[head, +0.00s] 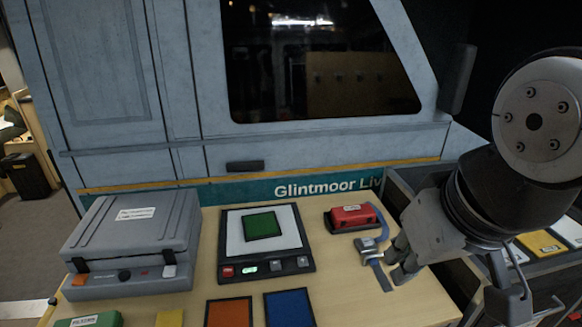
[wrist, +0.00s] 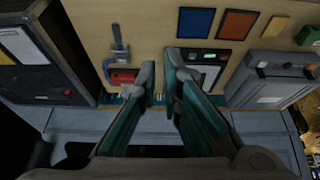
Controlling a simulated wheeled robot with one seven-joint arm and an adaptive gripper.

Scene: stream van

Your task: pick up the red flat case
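A small red case (head: 352,216) with a white label lies on the wooden table, right of the black-framed panel with a green square. That piece also shows in the head view (head: 369,247), at the front right of the case. My gripper (head: 399,262) is near the table's right side, to the right of the case. In the wrist view my gripper (wrist: 160,62) has its fingers apart with nothing between them.
A grey case (head: 135,240) stands at the left. The black-framed panel (head: 267,272) holds a green square (head: 262,226). An orange square (head: 229,313) and a blue square (head: 289,309) lie in front. A dark crate (head: 402,185) stands at the right. The van wall rises behind.

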